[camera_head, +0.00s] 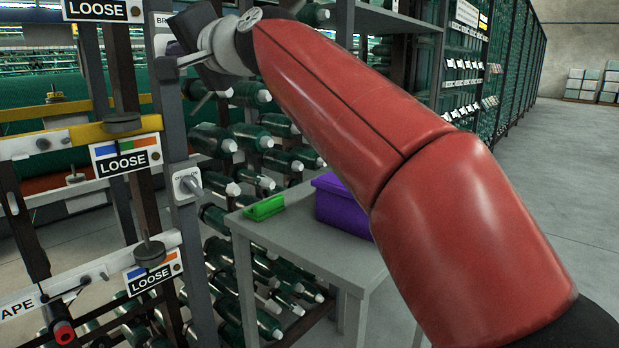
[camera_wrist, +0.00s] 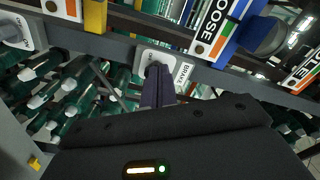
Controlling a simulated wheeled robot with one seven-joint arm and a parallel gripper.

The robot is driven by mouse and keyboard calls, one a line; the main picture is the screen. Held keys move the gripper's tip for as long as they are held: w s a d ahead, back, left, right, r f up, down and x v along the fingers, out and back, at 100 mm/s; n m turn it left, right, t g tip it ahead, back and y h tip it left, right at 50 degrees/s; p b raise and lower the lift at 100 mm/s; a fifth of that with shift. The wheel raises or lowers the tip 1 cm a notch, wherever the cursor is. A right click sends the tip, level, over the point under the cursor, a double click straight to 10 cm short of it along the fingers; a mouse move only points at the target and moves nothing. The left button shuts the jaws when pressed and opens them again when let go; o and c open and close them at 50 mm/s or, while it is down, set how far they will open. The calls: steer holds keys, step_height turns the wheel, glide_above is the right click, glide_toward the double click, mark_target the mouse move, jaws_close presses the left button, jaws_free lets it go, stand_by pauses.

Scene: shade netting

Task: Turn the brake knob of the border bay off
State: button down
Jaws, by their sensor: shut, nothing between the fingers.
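In the wrist view my gripper (camera_wrist: 157,92) is shut, with its dark fingers together and nothing between them. The fingertips are at a pale knob plate (camera_wrist: 148,57) on the grey rail. The fingers hide most of the knob there, so I cannot tell its setting or whether they touch it. A white label (camera_wrist: 183,73) beginning "BRA" is beside the plate. In the head view its start, "BR" (camera_head: 161,19), shows at the top of the grey post, by my gripper's dark body (camera_head: 200,52). The fingertips are not clear there.
A lower knob plate (camera_head: 187,185) is on the same grey post (camera_head: 196,240). Several "LOOSE" signs (camera_head: 127,157) hang on the frame at left. Green rolls (camera_head: 212,140) fill a rack behind. A grey table (camera_head: 300,240) holds a purple bin (camera_head: 343,208) and a green tray (camera_head: 264,208).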

steer(key=p+x, duration=0.2)
steer(key=x, duration=0.2)
steer(key=shift+w+a, duration=0.15)
steer(key=shift+w+r, duration=0.1)
steer(key=shift+w, duration=0.1)
stand_by(0.8)
steer(key=shift+w+d+f, duration=0.1)
steer(key=shift+d+f, duration=0.15)
steer(key=shift+f, duration=0.15)
steer(key=shift+w+d+f+b, duration=0.3)
steer(key=shift+f+b, duration=0.3)
steer(key=shift+b, duration=0.25)
steer(key=shift+w+d+f, duration=0.1)
steer(key=shift+w, duration=0.05)
